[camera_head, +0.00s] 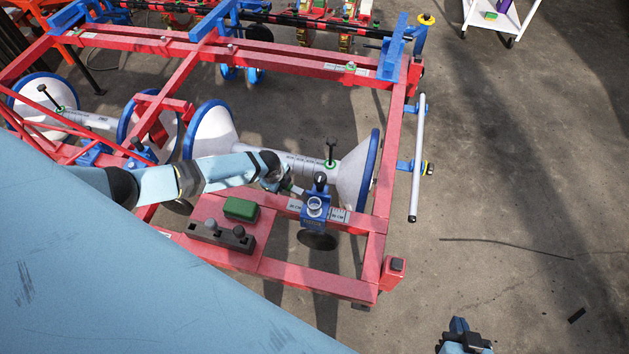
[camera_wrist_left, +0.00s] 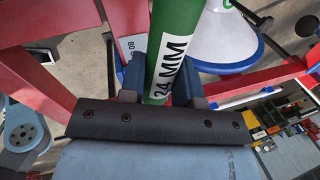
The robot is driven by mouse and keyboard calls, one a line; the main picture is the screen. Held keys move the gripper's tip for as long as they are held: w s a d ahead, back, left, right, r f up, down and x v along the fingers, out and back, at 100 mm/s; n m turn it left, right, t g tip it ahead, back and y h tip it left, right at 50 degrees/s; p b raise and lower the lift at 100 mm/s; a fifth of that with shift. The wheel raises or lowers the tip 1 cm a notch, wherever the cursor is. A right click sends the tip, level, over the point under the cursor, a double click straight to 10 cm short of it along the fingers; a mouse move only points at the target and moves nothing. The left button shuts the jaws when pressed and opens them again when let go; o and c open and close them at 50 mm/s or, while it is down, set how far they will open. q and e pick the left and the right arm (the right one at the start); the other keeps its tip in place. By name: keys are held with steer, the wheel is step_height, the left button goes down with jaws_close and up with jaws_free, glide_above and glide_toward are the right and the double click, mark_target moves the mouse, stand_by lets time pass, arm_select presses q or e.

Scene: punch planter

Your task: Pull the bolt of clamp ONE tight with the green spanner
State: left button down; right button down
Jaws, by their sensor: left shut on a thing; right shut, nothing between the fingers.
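In the left wrist view, my left gripper (camera_wrist_left: 163,92) is shut on the green spanner (camera_wrist_left: 160,40), whose handle carries a white "24 MM" label. The handle runs up out of the frame, so its jaw end is hidden. In the head view, my left gripper (camera_head: 282,182) is just left of a blue clamp (camera_head: 316,208) with a black-topped bolt (camera_head: 320,182) on the red beam. I cannot read which clamp it is, nor whether the spanner touches the bolt. My right gripper (camera_head: 466,338) is shut and empty at the bottom edge, far from the clamp.
A green box (camera_head: 240,209) and a dark grey rack (camera_head: 222,234) sit on the red plate beneath my left arm. White cones with blue rims (camera_head: 357,177) stand behind the clamp. A white trolley (camera_head: 505,14) is at top right. The concrete floor at right is mostly clear.

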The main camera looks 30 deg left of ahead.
stand_by(0.3)
arm_select(q)
steer(key=shift+f+b, duration=1.35)
steer(key=shift+f, duration=0.3)
steer(key=shift+w+f+m+b, duration=0.1)
steer(key=shift+w+m+b, duration=0.3)
steer(key=shift+w+b, duration=0.25)
stand_by(0.4)
steer(key=shift+r, duration=0.2)
